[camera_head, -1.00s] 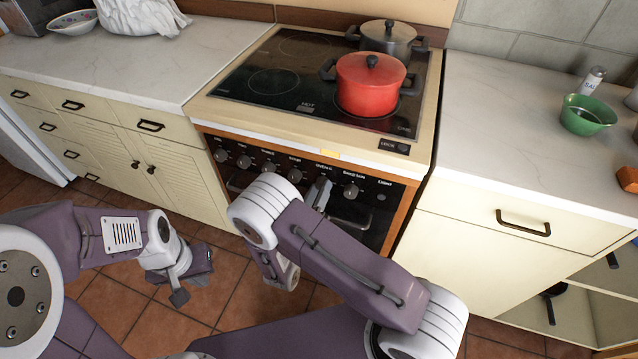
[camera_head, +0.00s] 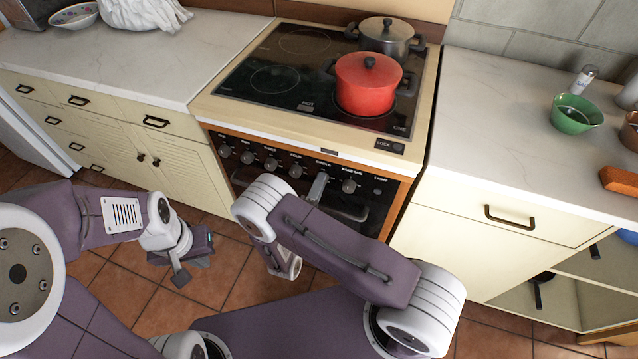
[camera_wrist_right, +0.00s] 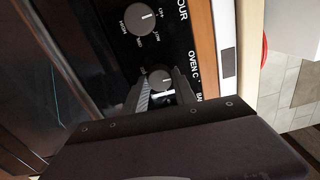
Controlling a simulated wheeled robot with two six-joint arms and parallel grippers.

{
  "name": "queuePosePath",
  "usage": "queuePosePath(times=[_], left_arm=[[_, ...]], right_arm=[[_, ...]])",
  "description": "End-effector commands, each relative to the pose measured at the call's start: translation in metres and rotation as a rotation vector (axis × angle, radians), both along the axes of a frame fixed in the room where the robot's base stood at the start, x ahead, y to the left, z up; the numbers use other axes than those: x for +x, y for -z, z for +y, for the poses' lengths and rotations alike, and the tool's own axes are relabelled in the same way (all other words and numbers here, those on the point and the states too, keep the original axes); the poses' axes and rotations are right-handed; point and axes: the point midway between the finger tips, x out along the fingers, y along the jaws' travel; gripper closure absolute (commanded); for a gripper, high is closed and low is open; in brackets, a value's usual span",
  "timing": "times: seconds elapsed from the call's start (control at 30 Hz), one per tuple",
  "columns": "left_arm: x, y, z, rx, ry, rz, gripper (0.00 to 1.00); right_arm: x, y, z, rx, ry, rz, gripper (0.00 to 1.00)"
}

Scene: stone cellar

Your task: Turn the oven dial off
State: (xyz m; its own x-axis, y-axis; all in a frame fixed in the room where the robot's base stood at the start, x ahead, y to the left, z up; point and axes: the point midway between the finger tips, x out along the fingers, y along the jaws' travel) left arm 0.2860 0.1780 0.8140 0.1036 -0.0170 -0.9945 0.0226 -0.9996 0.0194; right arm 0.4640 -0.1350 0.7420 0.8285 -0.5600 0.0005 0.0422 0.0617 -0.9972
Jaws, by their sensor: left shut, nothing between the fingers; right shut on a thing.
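The oven (camera_head: 300,225) has a black front panel with a row of round grey dials. My right gripper (camera_head: 318,188) is at this panel, and its fingers hide the dial there in the head view. In the right wrist view, my right gripper (camera_wrist_right: 160,92) is shut around a grey dial (camera_wrist_right: 160,79) beside the label "OVEN C". The white pointer mark on it is partly visible, but its setting cannot be read. My left gripper (camera_head: 180,276) is shut and empty, low over the tiled floor, away from the oven.
A red pot (camera_head: 367,84) and a grey pot (camera_head: 386,38) stand on the cooktop. Other dials flank the held one, including a neighbouring dial (camera_wrist_right: 144,19). A green bowl (camera_head: 576,114) stands on the right counter.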

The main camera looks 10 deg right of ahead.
Motion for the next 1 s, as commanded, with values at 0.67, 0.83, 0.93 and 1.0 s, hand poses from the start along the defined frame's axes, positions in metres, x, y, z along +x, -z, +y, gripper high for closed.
queuePosePath(times=[0.67, 0.83, 0.93, 1.0], left_arm=[[0.0000, -0.0040, 0.0000, 0.000, 0.000, 0.000, 1.00], [0.0000, -0.0040, 0.0000, 0.000, 0.000, 0.000, 1.00], [0.0000, -0.0040, 0.0000, 0.000, 0.000, 0.000, 1.00], [0.0000, -0.0041, 0.0000, 0.000, 0.000, 0.000, 1.00]], right_arm=[[-0.0001, 0.0006, 0.0001, -0.076, -0.001, 0.054, 1.00], [-0.0001, 0.0005, 0.0001, -0.075, -0.001, 0.053, 0.51], [-0.0001, 0.0004, 0.0001, -0.075, 0.000, 0.052, 0.45], [0.0001, 0.0003, 0.0001, -0.075, 0.000, 0.052, 0.45]])
